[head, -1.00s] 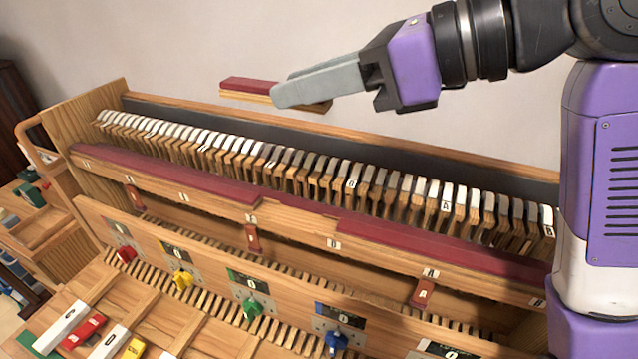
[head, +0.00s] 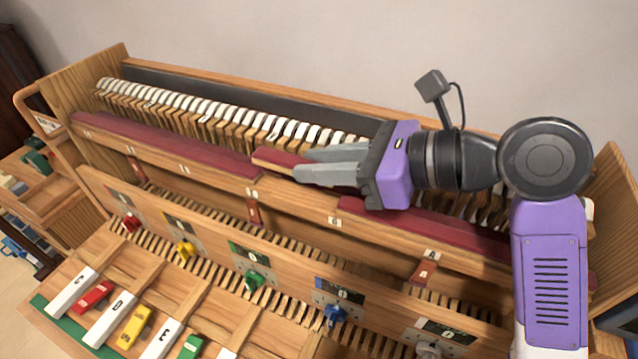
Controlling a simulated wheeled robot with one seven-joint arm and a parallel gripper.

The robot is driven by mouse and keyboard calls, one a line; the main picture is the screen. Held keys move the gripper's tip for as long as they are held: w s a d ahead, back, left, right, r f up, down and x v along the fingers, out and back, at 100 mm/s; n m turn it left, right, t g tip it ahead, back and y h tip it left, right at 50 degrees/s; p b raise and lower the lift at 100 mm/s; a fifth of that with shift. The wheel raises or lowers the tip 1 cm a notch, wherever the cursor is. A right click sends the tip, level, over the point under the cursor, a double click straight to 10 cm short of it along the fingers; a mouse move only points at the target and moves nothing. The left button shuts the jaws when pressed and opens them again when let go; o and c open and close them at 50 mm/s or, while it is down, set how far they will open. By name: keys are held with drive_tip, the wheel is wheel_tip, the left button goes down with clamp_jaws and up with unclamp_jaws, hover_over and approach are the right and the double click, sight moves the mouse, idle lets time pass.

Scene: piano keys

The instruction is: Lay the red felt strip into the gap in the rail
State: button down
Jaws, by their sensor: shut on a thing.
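My gripper (head: 298,164) is shut on the red felt strip (head: 279,157), which has a pale wooden backing. The strip's left end sticks out past the fingertips; the rest is hidden by the fingers. The rail (head: 225,173) runs across the piano in front of the keys, with dark red felt on its left (head: 160,139) and right (head: 440,228) parts. The gap (head: 305,188) between them is bare and partly covered by my gripper. The strip appears at the gap's left end, close to the left felt's end. I cannot tell whether it touches the rail.
A row of white-topped keys (head: 215,110) stands behind the rail. In front is a wooden board with coloured knobs, such as a green one (head: 256,281). Lower left lie lettered and coloured blocks (head: 94,296). The air above the keys is clear.

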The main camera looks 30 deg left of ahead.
sight(322, 201)
drive_tip(key=shift+f, duration=2.3)
drive_tip(key=c, duration=1.2)
unclamp_jaws()
drive_tip(key=shift+f, duration=0.1)
drive_tip(key=shift+c, duration=0.2)
drive_tip(key=shift+d+r, duration=0.2)
drive_tip(key=b+v, duration=0.1)
drive_tip(key=v, duration=0.6)
drive_tip(key=shift+s, duration=0.15)
